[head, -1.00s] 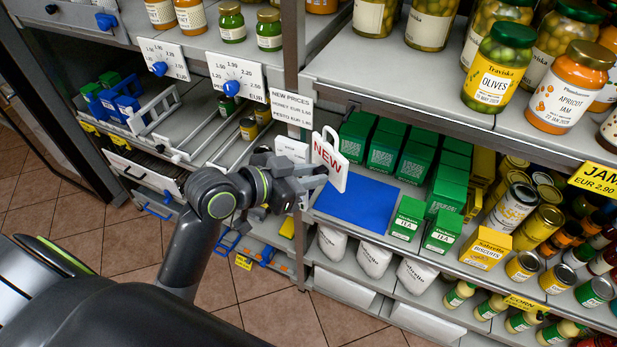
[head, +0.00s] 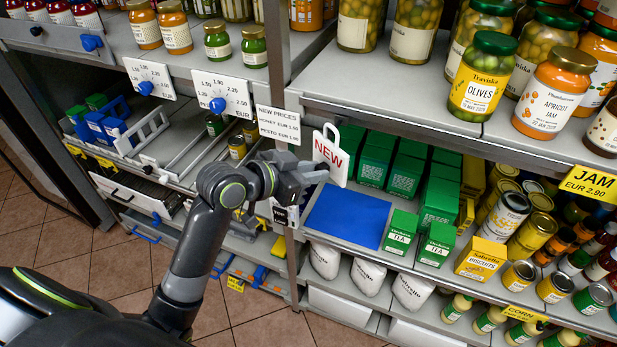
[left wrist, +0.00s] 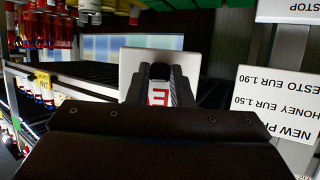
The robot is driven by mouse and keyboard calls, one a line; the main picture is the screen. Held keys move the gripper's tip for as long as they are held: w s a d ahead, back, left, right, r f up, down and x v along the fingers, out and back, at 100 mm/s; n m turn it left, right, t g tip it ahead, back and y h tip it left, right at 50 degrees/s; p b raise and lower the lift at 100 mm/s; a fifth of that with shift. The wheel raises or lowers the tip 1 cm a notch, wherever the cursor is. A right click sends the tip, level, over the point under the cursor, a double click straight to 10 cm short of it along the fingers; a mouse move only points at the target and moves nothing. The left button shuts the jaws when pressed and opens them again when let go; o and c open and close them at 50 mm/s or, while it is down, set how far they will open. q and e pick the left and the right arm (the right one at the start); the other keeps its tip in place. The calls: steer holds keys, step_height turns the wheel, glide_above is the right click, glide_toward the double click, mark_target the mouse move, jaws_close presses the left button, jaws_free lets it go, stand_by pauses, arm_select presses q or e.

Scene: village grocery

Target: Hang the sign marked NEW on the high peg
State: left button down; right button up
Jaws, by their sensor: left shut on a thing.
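The white sign marked NEW (head: 331,160) has red letters and a loop handle at its top. It is upright with a slight tilt in front of the shelf. My left gripper (head: 316,174) is shut on the sign's lower left side. In the left wrist view the sign (left wrist: 133,65) stands beyond the gripper (left wrist: 161,76), with part of a red letter showing between the fingers. I cannot make out a high peg in either view. My right gripper is not in view.
A NEW PRICES card (head: 279,125) hangs on the shelf post left of the sign. A blue mat (head: 346,217) lies on the shelf below, beside green tea boxes (head: 436,243). Jars, including olives (head: 482,77), stand on the upper shelf. Price dials (head: 220,95) line the left shelf edge.

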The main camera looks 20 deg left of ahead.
mark_target(318, 164)
arm_select(q)
steer(key=shift+w+f+b, duration=0.1)
steer(key=shift+w+b, duration=0.25)
steer(key=shift+w, duration=0.7)
steer(key=shift+w+f, duration=0.4)
steer(key=shift+w, duration=0.25)
steer(key=c, duration=1.2)
jaws_free()
